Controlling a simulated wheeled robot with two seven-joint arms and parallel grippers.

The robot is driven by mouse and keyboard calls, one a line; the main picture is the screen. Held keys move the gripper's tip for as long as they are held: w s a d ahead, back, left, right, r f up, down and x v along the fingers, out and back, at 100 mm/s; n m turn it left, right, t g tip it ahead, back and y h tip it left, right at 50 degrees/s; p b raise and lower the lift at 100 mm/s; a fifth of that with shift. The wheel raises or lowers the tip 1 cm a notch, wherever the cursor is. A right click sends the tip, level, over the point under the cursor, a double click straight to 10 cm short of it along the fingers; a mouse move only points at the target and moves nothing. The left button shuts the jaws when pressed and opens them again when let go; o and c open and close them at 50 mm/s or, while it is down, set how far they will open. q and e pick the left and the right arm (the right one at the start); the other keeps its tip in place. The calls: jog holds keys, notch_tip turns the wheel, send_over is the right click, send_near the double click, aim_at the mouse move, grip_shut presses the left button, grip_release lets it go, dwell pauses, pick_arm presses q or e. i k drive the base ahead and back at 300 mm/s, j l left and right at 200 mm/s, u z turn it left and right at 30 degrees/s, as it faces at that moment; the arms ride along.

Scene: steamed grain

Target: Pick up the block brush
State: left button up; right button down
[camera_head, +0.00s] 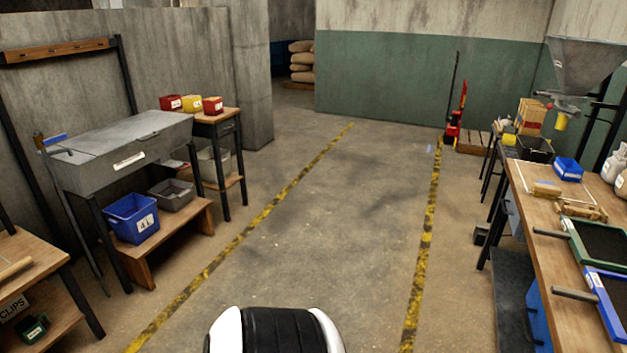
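No gripper of mine shows in this view. On the wooden workbench (561,300) at the right lies a small tan block-shaped item (546,188), inside a thin white outline near the bench's far end. It may be the block brush, but bristles are too small to make out. A longer brown wooden item (583,211) lies just nearer, behind the green-framed tray; I cannot tell whether it is a brush.
The right bench also holds a blue bin (567,170), a green-framed tray (598,243) and a blue-framed tray (610,296). A grey metal bench (125,150) stands left. The floor between the yellow-black lines is clear. A red jack (454,130) stands at the back.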

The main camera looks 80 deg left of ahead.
aim_at(542, 190)
jog(key=i+j+z, duration=0.15)
jog(key=j, duration=0.5)
jog(key=i+j+z, duration=0.15)
jog(key=j, duration=0.55)
jog(key=i+j+z, duration=0.2)
jog(key=j, duration=0.5)
jog(key=i+j+z, duration=0.15)
jog(key=j, duration=0.6)
jog(key=i+j+z, duration=0.15)
jog(key=j, duration=0.6)
jog(key=k, duration=0.05)
